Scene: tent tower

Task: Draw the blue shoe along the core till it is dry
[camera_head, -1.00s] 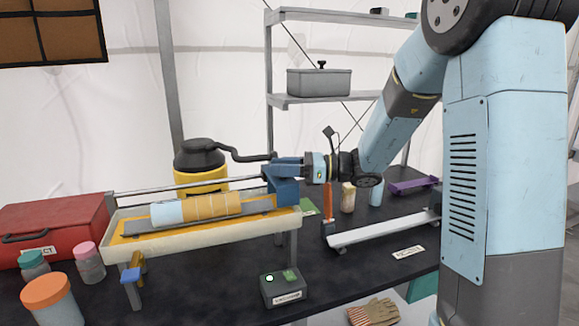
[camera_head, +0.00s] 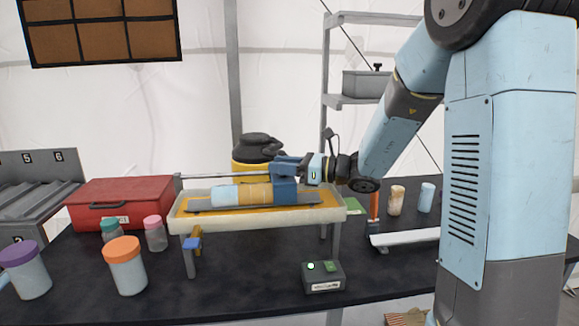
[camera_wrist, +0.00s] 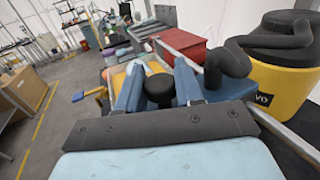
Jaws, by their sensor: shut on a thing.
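The blue shoe (camera_head: 285,190) stands on the rail at the right end of the visible core, over the tray. The core (camera_head: 242,194) is a cylinder, pale blue at left and tan at right, lying on a grey cradle in the cream tray (camera_head: 300,219). Its right end is hidden by the shoe. My gripper (camera_head: 284,165) is shut on the shoe's top. In the wrist view its two blue fingers (camera_wrist: 160,88) close on a black round knob (camera_wrist: 160,90). Whether the core is wet cannot be told.
A yellow vacuum with a black lid and hose (camera_wrist: 275,95) stands behind the tray. A red case (camera_head: 120,200) and several jars stand at left. A control box with a lit green lamp (camera_head: 323,277) sits in front. A white channel (camera_head: 405,239) lies at right.

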